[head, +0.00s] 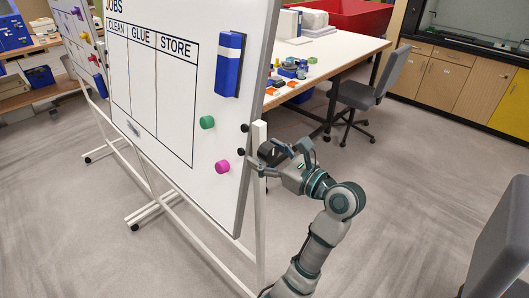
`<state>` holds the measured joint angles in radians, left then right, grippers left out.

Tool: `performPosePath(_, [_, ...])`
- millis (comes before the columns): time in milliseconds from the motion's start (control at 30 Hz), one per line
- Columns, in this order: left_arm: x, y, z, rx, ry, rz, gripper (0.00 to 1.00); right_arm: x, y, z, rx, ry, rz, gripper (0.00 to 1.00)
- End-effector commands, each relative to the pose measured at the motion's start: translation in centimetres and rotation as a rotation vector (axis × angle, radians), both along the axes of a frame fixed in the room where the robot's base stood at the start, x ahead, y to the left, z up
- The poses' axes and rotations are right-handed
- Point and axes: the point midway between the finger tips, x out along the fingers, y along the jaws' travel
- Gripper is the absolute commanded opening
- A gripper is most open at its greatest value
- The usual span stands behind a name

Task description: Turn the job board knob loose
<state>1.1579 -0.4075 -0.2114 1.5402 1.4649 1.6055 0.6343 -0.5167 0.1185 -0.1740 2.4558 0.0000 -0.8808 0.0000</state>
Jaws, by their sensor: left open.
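The job board (152,85) is a white panel headed JOBS with CLEAN, GLUE and STORE columns, on a white wheeled frame (259,210). A dark round knob (268,152) shows at the frame's right upright, between or just behind my fingers. My right gripper is not in view.
Green (207,122) and pink (222,167) round magnets and a blue holder (229,65) are on the board. A workbench (345,48) with small bottles and a grey chair (372,95) stand behind. Another grey chair (500,245) is at the right. Floor between is clear.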

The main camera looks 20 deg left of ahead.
Motion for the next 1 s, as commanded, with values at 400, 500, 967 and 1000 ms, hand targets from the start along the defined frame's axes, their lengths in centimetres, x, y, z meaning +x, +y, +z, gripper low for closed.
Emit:
performPosePath(400, [-0.1,-0.7,0.2,0.005,-0.001,-0.004,0.13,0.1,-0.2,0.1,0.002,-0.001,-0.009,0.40])
performPosePath(500, [0.0,-0.7,0.1,0.000,-0.015,-0.006,0.13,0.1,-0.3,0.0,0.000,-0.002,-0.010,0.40])
performPosePath(967, [-0.1,-0.8,0.3,-0.123,-0.356,-0.002,0.13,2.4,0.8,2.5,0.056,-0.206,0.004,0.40])
performPosePath(1000, [-0.1,-0.8,0.3,-0.123,-0.356,-0.002,0.13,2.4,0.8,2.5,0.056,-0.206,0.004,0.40])
